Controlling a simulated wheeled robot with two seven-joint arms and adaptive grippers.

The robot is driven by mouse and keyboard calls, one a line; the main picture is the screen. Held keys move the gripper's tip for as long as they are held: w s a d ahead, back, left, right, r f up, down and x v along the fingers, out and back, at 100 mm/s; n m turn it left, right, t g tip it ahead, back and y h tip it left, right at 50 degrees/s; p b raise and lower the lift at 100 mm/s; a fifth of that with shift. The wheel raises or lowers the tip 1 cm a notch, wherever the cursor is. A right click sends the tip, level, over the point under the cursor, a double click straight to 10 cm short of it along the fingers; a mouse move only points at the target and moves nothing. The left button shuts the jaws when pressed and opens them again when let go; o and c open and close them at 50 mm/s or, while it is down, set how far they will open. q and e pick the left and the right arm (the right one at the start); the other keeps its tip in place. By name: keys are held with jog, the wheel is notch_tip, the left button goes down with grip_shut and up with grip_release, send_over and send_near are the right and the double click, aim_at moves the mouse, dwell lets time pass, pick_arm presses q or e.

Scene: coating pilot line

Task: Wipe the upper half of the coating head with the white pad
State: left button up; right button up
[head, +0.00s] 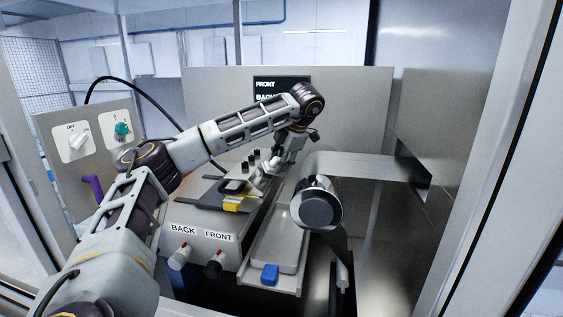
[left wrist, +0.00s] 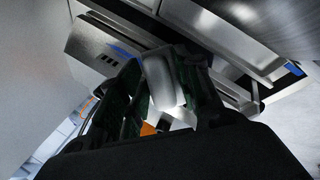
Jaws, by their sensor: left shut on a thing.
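The coating head (head: 262,183) is a slanted metal body with a row of black knobs, beside the big roller in the head view. My left gripper (head: 279,158) reaches down over its far end, small and partly hidden by my wrist. In the left wrist view the gripper (left wrist: 165,88) is shut on the white pad (left wrist: 162,80), which looks pale grey in shadow between the dark fingers. Metal surfaces lie close beyond the pad. I cannot tell whether the pad touches the coating head. My right gripper is not in view.
The shiny roller (head: 316,205) with its metal web (head: 365,165) stands close right of the coating head. Red and black valves (head: 180,257) and a switch panel (head: 95,140) stand left.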

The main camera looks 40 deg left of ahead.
pick_arm(q)
jog(key=shift+s+a+f, duration=0.1)
jog(key=shift+a+f, duration=0.1)
jog(key=shift+f, duration=0.15)
dwell(0.3)
jog(key=shift+w+a+r+p, duration=0.1)
jog(key=shift+w+a+p, duration=0.15)
jog(key=shift+w, duration=0.15)
jog(key=shift+w+a+p, duration=0.15)
jog(key=shift+w+p, duration=0.05)
jog(key=shift+w, duration=0.2)
jog(key=shift+w+a, duration=0.35)
jog(key=shift+w, duration=0.3)
jog(key=shift+w+a, duration=0.4)
jog(key=shift+w, duration=0.25)
jog(key=shift+w+a, duration=0.4)
jog(key=shift+w, duration=0.25)
jog(key=shift+w+a, duration=0.45)
jog(key=shift+w, duration=0.3)
jog(key=shift+w+a, duration=0.4)
jog(key=shift+w, duration=0.3)
